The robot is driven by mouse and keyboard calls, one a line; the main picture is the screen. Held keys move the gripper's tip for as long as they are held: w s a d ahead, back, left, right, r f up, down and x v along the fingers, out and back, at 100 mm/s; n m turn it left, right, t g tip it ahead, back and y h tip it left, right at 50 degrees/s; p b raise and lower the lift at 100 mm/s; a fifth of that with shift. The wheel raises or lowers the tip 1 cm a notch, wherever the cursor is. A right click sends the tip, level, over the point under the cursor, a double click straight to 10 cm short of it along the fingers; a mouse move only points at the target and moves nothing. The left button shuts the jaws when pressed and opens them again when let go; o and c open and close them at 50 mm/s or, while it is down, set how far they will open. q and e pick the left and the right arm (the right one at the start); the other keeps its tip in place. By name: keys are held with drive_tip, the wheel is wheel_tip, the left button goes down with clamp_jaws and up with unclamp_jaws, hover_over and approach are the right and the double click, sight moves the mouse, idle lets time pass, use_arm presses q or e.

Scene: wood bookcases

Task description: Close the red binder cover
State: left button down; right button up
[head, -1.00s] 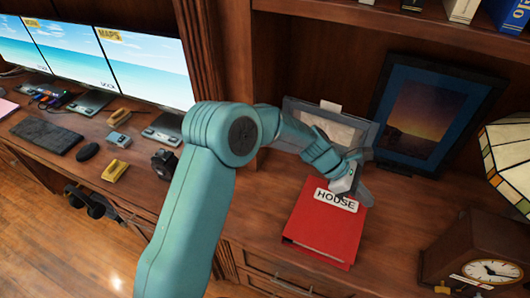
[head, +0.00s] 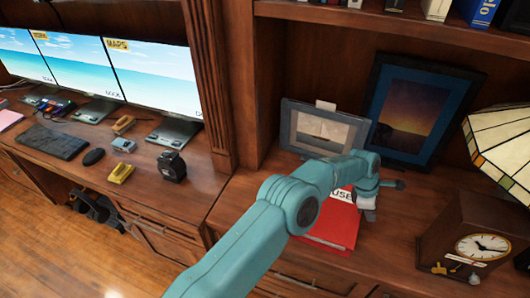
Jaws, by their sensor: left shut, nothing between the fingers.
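The red binder (head: 335,230) lies on the wooden shelf top. Its red cover faces up and looks flat, with a white label (head: 343,195) of which only the last letters show. My left arm crosses in front and hides the binder's left and upper parts. My left gripper (head: 370,213) is at the binder's right edge, shut and empty. I cannot tell whether it touches the cover. My right gripper is not in view.
A small grey-framed picture (head: 322,132) and a larger dark-framed picture (head: 418,110) stand behind the binder. A wooden clock (head: 478,240) and a glass-panelled lamp (head: 505,150) are at the right. A desk with monitors (head: 150,80) is at the left.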

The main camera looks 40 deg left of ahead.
use_arm(q)
drive_tip(key=shift+a+f, duration=0.15)
drive_tip(key=shift+f, duration=0.35)
drive_tip(key=shift+a+f+b, duration=0.25)
drive_tip(key=shift+b, duration=0.15)
drive_tip(key=shift+w+f, duration=0.15)
drive_tip(key=shift+f, duration=0.05)
drive_tip(key=shift+w+d+f, duration=0.1)
drive_tip(key=shift+d+f, duration=0.1)
drive_tip(key=shift+d, duration=0.2)
drive_tip(key=shift+a+r, duration=0.1)
drive_tip(key=shift+a, duration=0.25)
drive_tip(key=shift+d, duration=0.1)
drive_tip(key=shift+d, duration=0.1)
